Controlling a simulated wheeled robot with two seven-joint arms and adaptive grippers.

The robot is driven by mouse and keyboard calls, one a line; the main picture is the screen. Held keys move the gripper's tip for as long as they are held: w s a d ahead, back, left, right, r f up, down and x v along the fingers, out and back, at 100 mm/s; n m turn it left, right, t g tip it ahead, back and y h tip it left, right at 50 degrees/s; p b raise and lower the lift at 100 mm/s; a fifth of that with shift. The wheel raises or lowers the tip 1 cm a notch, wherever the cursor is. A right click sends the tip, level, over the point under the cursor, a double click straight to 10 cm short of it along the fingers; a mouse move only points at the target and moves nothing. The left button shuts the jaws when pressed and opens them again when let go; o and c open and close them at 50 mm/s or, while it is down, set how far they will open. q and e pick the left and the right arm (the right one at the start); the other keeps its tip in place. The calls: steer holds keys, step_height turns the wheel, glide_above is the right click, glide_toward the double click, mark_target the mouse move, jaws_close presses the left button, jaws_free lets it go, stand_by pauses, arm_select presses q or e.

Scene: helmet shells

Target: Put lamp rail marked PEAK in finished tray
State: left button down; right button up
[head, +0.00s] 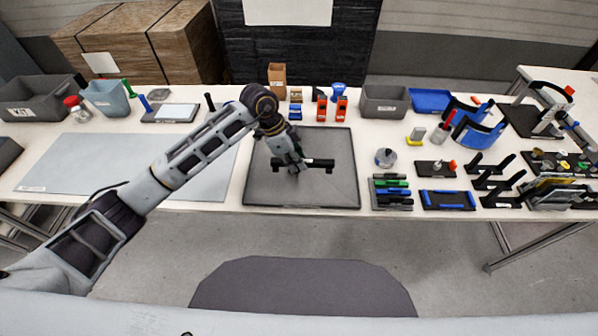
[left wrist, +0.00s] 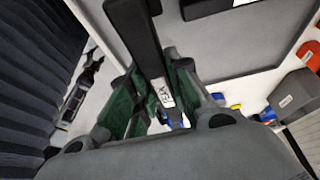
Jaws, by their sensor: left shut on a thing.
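My left gripper (head: 293,167) is shut on a black lamp rail (head: 318,162) over the dark grey tray (head: 262,190) in the middle of the table. In the left wrist view the rail (left wrist: 135,40) sits between the green-padded fingers of the gripper (left wrist: 150,105). Its white label seems to read "PEA", with the rest hidden or unclear. I cannot tell whether the rail touches the tray. No label naming a finished tray is readable. My right gripper is not in view.
A dark piece (left wrist: 205,6) shows at the wrist view's top edge. Left is a pale grey mat (head: 120,165). Right of the tray are a stack of coloured-edged parts (head: 391,194), a blue-edged black holder (head: 447,200) and black brackets (head: 488,182). A grey bin (head: 385,103) stands behind.

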arm_select(q)
steer(key=shift+f, duration=2.3)
step_height(320, 180, down, 3)
steer(key=shift+r, duration=0.1)
steer(key=shift+f, duration=0.8)
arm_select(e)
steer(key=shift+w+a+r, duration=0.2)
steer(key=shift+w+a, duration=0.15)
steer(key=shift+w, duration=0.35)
